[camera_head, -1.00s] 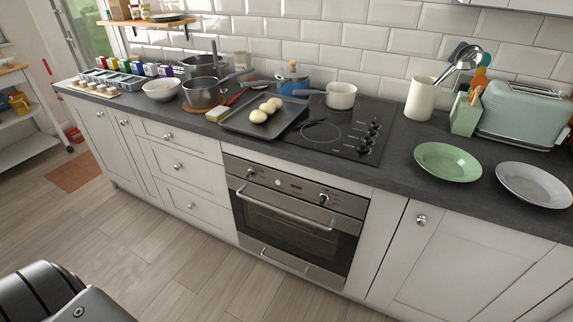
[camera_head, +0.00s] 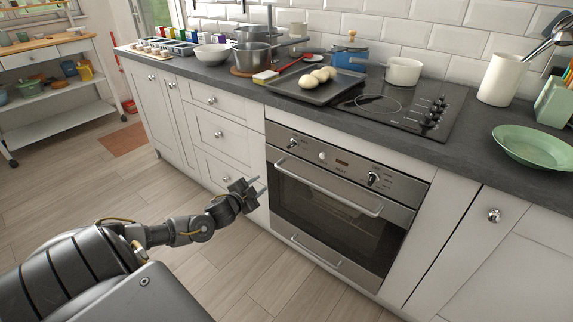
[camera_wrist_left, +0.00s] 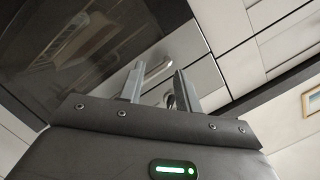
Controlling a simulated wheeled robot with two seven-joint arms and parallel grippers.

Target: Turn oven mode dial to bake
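The oven (camera_head: 330,205) is built in under the worktop, with a steel control panel. The panel has a left dial (camera_head: 293,142), a small middle knob (camera_head: 322,156), a display (camera_head: 342,163) and a right dial (camera_head: 373,180). Their labels are too small to read, so I cannot tell which is the mode dial. My left gripper (camera_head: 260,187) is in front of the drawers, left of the oven door and below the panel. Its fingers are apart and empty, also in the left wrist view (camera_wrist_left: 160,85). My right gripper is not in view.
The oven door handle (camera_head: 325,187) sticks out below the panel. The worktop (camera_head: 455,150) overhangs above, with a baking tray (camera_head: 300,92) and hob (camera_head: 400,105) on it. The floor (camera_head: 250,285) before the oven is clear.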

